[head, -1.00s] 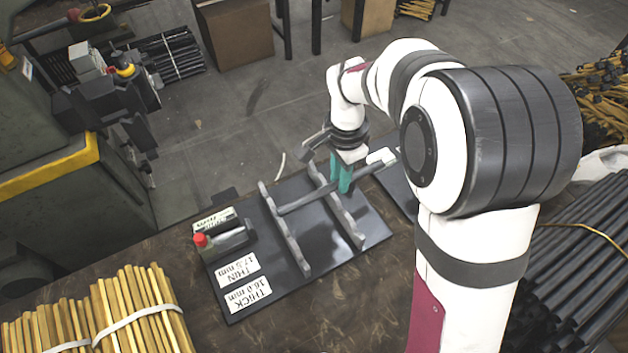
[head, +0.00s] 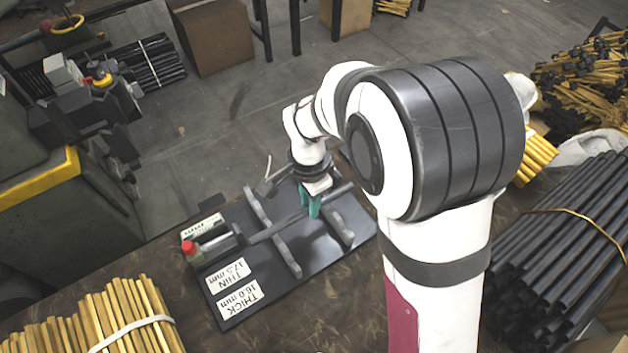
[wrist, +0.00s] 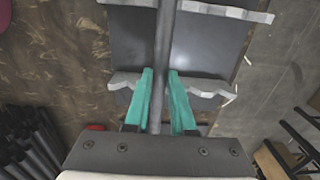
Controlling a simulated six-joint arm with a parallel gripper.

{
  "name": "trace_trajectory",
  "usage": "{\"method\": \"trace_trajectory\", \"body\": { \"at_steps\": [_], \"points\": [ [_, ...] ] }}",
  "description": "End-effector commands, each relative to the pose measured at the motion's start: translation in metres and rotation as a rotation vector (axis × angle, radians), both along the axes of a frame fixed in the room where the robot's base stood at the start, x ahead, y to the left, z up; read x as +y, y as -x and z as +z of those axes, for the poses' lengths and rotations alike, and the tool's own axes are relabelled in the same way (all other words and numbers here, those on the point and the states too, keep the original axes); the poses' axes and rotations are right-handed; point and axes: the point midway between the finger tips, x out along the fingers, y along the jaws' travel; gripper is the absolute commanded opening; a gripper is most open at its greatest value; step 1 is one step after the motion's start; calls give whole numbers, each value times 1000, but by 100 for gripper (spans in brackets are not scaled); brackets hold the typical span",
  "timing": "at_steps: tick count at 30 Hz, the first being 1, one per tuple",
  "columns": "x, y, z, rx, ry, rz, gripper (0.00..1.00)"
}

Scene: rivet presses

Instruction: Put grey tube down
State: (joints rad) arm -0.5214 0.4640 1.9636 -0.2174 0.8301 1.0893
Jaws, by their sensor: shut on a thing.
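The grey tube (head: 274,229) is a long dark bar, roughly level, crossing the rack's two notched rails. In the wrist view the tube (wrist: 166,35) runs lengthwise between the fingers (wrist: 161,75), over both rails. The rack has a black base plate (head: 325,250), a near rail (head: 285,252) and a far rail (head: 340,230). The tube's left end is close to the gauge (head: 217,241) with a red button. I cannot tell whether the tube touches the notches or the gauge.
Labels THIN 17.5 mm (head: 233,274) and THICK 16.0 mm (head: 240,298) lie on the plate. Yellow sticks (head: 125,315) are bundled at the front left. Black tubes (head: 565,220) are stacked at the right. A dark green machine (head: 70,215) stands at the left.

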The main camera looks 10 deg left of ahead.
Motion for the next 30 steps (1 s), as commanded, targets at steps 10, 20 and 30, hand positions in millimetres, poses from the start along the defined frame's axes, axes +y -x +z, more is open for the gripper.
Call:
{"method": "trace_trajectory", "body": {
  "at_steps": [10, 20, 30],
  "points": [
    [2, 0, -41, 0, 0, -2, 0],
    [2, 0, -42, 0, 0, -2, 42],
    [2, 0, -41, 0, 0, -1, 53]
  ]
}}
